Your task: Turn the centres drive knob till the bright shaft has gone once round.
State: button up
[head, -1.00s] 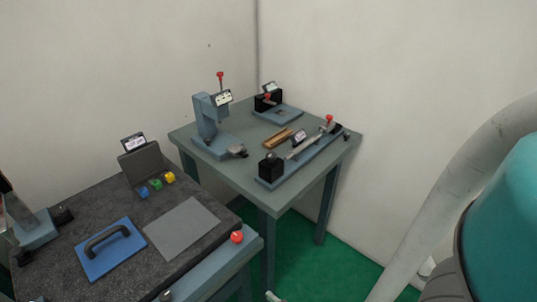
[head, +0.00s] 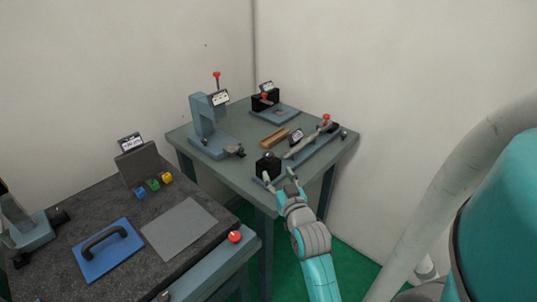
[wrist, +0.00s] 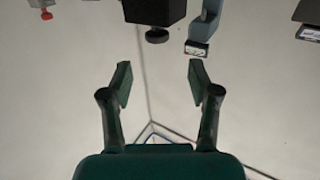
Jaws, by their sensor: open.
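The centres (head: 319,150) stand along the right edge of the rear table, with a black headstock block (head: 268,166) at the near end. The bright shaft (head: 303,146) runs from near this block toward the red-handled far end. In the wrist view a dark round knob (wrist: 157,36) sticks out from a black block (wrist: 154,9), above and beyond my fingertips. My gripper (head: 279,175) is open and empty close to the near side of the block. Its two fingers show apart in the wrist view (wrist: 160,82), with nothing between them. In the head view the knob cannot be made out.
A blue press (head: 207,125) and another black-block fixture (head: 265,102) stand behind. A wooden block (head: 274,139) lies mid-table. The dark bench (head: 90,215) at left holds a blue plate with handle (head: 103,252) and coloured cubes (head: 153,185).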

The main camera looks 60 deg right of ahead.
aim_at(272, 157)
jog(key=x, duration=1.1)
jog(key=shift+s+d+r, duration=0.1)
jog(key=shift+d, duration=0.05)
jog(key=c, duration=1.1)
jog(key=shift+n+t+y, duration=1.5)
jog(key=shift+n+y, duration=0.1)
jog(key=shift+y, duration=0.4)
jog(key=o, duration=1.1)
